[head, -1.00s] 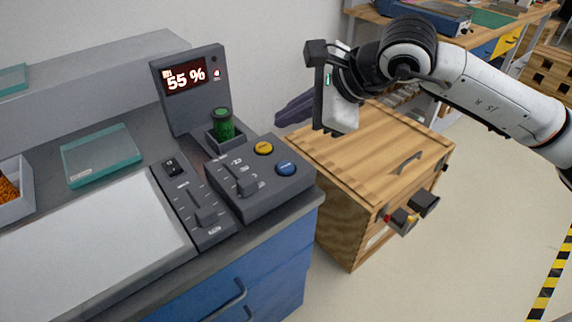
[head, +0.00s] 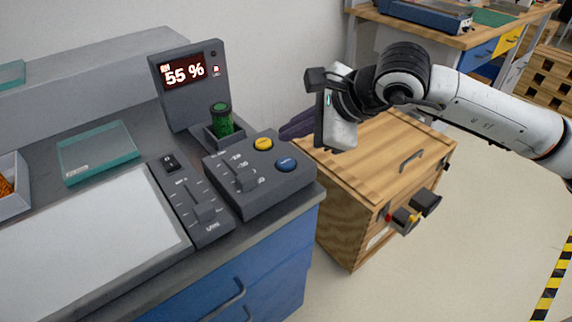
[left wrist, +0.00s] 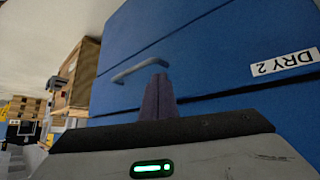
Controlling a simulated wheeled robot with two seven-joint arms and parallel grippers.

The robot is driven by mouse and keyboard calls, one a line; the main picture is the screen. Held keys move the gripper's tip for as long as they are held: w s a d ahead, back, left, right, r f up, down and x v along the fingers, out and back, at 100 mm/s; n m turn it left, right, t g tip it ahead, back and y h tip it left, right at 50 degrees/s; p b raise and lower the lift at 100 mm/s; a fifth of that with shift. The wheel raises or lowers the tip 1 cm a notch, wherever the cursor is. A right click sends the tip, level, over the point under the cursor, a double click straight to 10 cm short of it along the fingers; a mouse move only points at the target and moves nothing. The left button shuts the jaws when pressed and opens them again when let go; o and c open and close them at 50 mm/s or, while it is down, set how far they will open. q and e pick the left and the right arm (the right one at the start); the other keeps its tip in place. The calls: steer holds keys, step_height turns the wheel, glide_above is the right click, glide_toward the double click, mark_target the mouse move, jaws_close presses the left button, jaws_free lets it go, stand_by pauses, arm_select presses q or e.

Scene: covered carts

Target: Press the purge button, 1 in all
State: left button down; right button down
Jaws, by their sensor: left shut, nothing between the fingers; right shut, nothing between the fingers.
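A grey control box (head: 235,205) stands on the bench with a yellow button (head: 263,144) and a blue button (head: 286,164) on its top. I cannot read which is marked purge. Beside them are a slider (head: 246,182) and a green-filled jar (head: 221,121). Behind is a display (head: 184,72) reading 55 %. My right gripper (head: 287,131) is shut and empty, its dark purple fingers pointing left, just right of and beyond the yellow button, apart from it. My left gripper (left wrist: 158,82) is shut and empty before a blue drawer front (left wrist: 215,60); the head view does not show it.
A wooden cabinet (head: 375,150) stands right of the bench, below my right arm. A second slider panel (head: 195,205), a glass plate (head: 97,152) and a tray (head: 12,178) lie left on the bench. Blue drawers with a handle (head: 228,301) face the front.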

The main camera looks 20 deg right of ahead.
mark_target(291, 164)
step_height(291, 164, down, 3)
steer(key=shift+f+b, duration=0.1)
steer(key=shift+b, duration=1)
steer(key=shift+f+b, duration=0.35)
steer(key=shift+b, duration=0.05)
stand_by(0.6)
steer(key=shift+f, duration=0.1)
steer(key=shift+f+b, duration=0.3)
steer(key=shift+b, duration=0.4)
